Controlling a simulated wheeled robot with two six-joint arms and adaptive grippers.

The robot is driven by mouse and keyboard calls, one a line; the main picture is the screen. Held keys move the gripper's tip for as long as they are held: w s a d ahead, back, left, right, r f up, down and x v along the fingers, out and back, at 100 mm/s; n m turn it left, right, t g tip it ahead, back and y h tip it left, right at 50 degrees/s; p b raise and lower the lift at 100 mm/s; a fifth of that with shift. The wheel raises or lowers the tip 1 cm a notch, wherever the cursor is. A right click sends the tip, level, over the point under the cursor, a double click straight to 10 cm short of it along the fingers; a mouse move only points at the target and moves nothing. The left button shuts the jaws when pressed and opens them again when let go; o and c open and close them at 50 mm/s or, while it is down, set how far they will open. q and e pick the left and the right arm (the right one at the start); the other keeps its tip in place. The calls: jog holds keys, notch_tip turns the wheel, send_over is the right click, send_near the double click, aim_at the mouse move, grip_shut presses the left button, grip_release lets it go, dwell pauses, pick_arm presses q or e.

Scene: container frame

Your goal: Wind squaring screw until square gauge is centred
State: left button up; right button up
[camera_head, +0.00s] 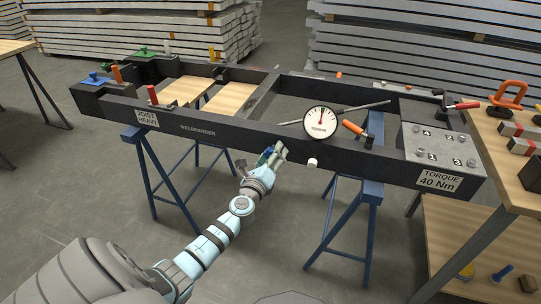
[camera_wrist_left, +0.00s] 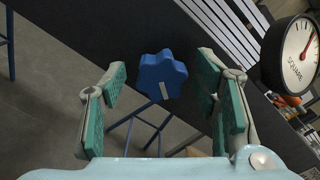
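The square gauge (camera_head: 321,122) is a round white dial with a black rim on the front beam of the dark frame (camera_head: 225,127). Its red needle points close to straight up in the head view. The dial also shows at the right edge of the left wrist view (camera_wrist_left: 298,52). The squaring screw has a blue lobed knob (camera_wrist_left: 162,75) with a pale mark, against the beam. My left gripper (camera_head: 273,153) is at the beam's front face, left of the gauge. In the left wrist view its green-padded fingers (camera_wrist_left: 160,100) stand open on either side of the knob, apparently clear of it.
A white knob (camera_head: 312,163) sits on the beam below the gauge. Blue trestles (camera_head: 345,215) carry the frame. An orange-handled tool (camera_head: 356,129) is right of the gauge. A wooden bench (camera_head: 515,165) with clamps stands at the right. Floor in front is open.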

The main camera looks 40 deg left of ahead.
pick_arm(q)
jog(key=v, duration=1.2)
